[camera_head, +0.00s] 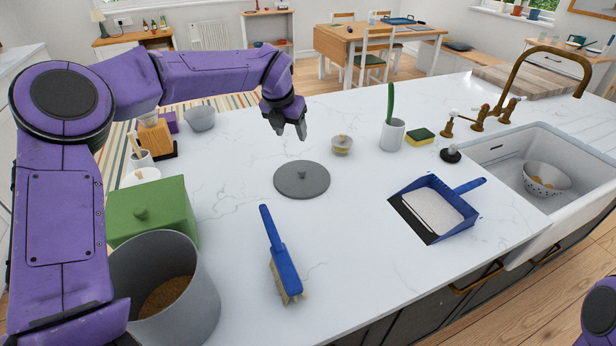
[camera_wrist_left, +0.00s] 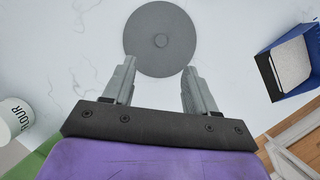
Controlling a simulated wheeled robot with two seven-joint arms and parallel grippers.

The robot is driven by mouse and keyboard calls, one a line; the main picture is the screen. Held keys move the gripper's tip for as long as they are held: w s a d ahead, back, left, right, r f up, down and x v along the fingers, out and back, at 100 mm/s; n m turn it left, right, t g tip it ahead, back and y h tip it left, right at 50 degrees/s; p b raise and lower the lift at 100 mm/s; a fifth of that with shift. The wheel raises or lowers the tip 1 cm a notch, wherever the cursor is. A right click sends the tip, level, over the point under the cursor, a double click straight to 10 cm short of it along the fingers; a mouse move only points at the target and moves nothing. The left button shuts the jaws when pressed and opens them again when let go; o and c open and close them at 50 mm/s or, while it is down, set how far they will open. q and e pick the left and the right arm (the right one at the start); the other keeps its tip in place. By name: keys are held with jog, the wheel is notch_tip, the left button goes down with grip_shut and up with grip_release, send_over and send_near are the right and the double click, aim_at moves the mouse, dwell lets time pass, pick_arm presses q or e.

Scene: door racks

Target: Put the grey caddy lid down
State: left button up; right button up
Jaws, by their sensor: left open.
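The grey caddy lid (camera_head: 302,180), a flat round disc with a small knob, lies on the white marble counter. It also shows in the left wrist view (camera_wrist_left: 145,25), just beyond the fingertips. My left gripper (camera_head: 291,130) is open and empty, raised above the counter behind the lid and apart from it. Its two fingers also show spread in the left wrist view (camera_wrist_left: 158,75), with nothing between them. The open grey caddy (camera_head: 195,300) stands at the front left with brown grainy contents. My right gripper is out of view.
A blue brush (camera_head: 278,255) lies in front of the lid. A blue dustpan (camera_head: 462,222) with pale contents lies to the right, near the sink (camera_head: 520,160). A green box (camera_head: 155,208) stands left. A small jar (camera_head: 342,144) stands behind the lid. Counter around the lid is clear.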

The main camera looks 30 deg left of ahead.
pick_arm(q)
jog(key=b, duration=0.5)
send_near(302, 170)
jog(key=r, duration=0.2)
jog(key=p+x, duration=0.1)
jog(key=x, duration=0.2)
jog(key=p+x, duration=0.2)
jog(key=x, duration=0.1)
jog(key=p+x, duration=0.1)
jog(key=x, duration=0.3)
jog(key=shift+s+f, duration=0.2)
jog(key=shift+s, duration=0.05)
jog(key=shift+w+a+f, duration=0.1)
jog(key=shift+f, duration=0.15)
jog(key=shift+r, duration=0.1)
grip_shut()
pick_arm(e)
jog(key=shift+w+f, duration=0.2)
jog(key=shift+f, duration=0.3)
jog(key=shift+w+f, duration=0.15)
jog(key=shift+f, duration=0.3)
